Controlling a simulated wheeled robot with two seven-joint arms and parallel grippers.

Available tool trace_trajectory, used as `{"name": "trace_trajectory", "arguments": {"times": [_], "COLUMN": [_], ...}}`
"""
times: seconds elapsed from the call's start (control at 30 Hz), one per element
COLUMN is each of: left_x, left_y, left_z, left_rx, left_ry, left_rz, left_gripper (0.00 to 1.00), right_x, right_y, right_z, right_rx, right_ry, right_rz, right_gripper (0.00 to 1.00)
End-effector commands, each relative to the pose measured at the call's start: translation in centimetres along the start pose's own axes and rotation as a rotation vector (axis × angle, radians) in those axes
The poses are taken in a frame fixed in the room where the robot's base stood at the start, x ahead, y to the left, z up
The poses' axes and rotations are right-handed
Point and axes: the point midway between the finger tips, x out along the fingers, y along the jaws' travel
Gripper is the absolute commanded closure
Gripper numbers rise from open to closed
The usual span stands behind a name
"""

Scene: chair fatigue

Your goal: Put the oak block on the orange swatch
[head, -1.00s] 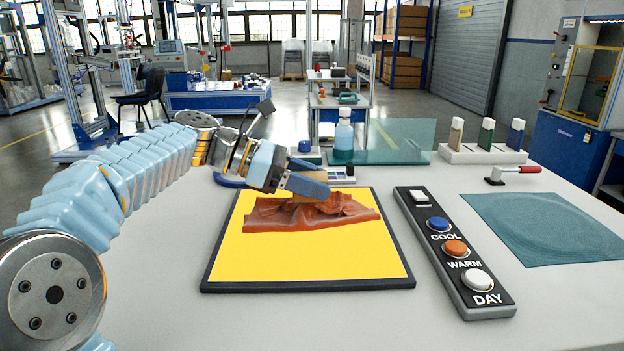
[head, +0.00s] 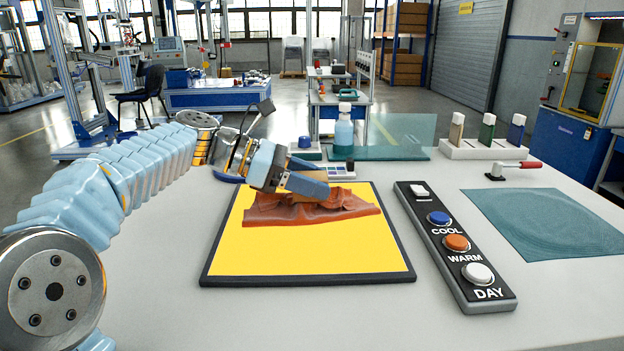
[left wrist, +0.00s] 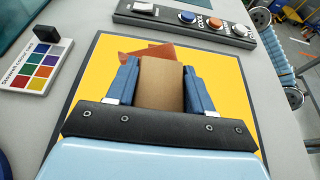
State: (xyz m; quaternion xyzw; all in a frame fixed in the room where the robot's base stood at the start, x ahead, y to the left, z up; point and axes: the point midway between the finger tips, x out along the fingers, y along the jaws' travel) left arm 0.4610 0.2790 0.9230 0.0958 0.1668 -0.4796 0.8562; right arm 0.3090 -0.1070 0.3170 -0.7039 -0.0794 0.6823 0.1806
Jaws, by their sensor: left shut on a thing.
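The orange swatch (head: 312,209) is a rumpled rust-orange cloth lying on the back part of a yellow panel (head: 300,252) with a dark frame. My left gripper (head: 312,188) is above the swatch's back edge. In the left wrist view, the left gripper (left wrist: 158,88) is shut on the oak block (left wrist: 160,84), a plain tan block held between two blue fingers. The swatch shows beyond the block there, partly hidden by it. I cannot tell if the block touches the cloth. My right gripper is out of view.
A button strip (head: 456,256) stands right of the panel. A teal cloth (head: 545,222) lies farther right. Behind are a bottle (head: 343,134), a rack of small bottles (head: 485,149) and a red-handled tool (head: 515,165). A colour card (left wrist: 36,68) lies beside the panel.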

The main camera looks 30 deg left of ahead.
Motion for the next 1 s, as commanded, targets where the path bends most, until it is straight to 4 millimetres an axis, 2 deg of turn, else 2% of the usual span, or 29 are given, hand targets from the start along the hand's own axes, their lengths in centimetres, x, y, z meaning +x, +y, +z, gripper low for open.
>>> {"name": "trace_trajectory", "arguments": {"times": [0.07, 0.1, 0.27, 0.3, 0.57, 0.67, 0.77, 1.0], "left_x": [0.0, 0.0, 0.0, 0.0, -0.1, -0.8, -2.4, -8.4], "left_y": [0.0, 0.0, 0.0, 0.0, 0.0, 0.0, 0.1, 0.1], "left_z": [0.0, 0.0, 0.0, 0.0, 0.0, 0.0, 0.1, 0.1], "left_rx": [0.0, 0.0, 0.0, 0.0, -0.001, -0.001, 0.0, -0.001], "left_ry": [0.0, 0.0, 0.0, 0.0, 0.0, 0.0, 0.0, 0.0], "left_rz": [0.0, 0.0, 0.0, 0.0, 0.0, 0.0, 0.003, 0.004], "left_gripper": [0.8, 0.45, 0.21, 0.19, 0.19, 0.19, 0.19, 0.19], "right_x": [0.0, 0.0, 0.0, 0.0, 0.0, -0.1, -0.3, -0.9], "right_y": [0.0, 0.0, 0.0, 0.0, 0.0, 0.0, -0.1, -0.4], "right_z": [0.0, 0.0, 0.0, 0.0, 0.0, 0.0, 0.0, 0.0], "right_rx": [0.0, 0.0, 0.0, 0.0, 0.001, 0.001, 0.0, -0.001], "right_ry": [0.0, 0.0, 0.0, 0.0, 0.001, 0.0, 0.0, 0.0], "right_rz": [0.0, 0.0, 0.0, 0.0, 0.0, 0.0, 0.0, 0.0], "right_gripper": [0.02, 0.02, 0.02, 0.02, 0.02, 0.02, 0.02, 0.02]}}
